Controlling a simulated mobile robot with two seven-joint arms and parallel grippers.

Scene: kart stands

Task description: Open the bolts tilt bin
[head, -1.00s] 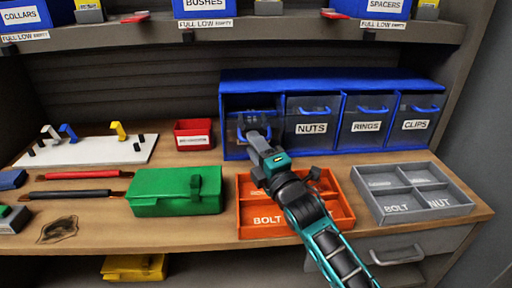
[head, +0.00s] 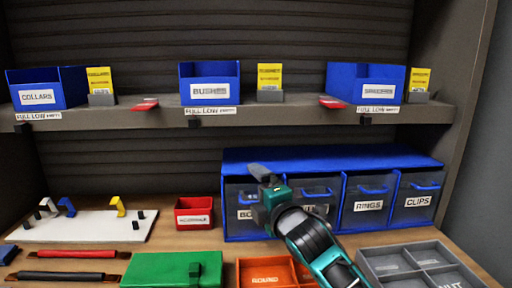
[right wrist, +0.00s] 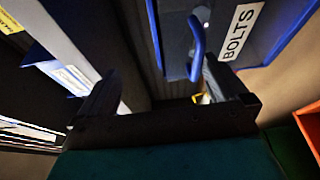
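The bolts tilt bin (head: 236,190) is the leftmost in a row of clear-fronted bins in a blue housing. Its label is partly hidden by my right gripper (head: 262,174) in the head view. Its front looks flush with its neighbours. In the right wrist view, the BOLTS label (right wrist: 242,32) and the blue handle (right wrist: 196,45) show close up. My right gripper (right wrist: 160,75) is open, its fingers wide apart. The handle shows near the right-hand finger; I cannot tell whether they touch. My left gripper is not in view.
The blue housing (head: 330,158) also holds nuts, rings and clips bins to the right. A shelf (head: 270,118) with blue boxes runs above. A red box (head: 194,213), green case (head: 172,270), orange tray (head: 250,280) and grey tray (head: 372,262) stand on the bench.

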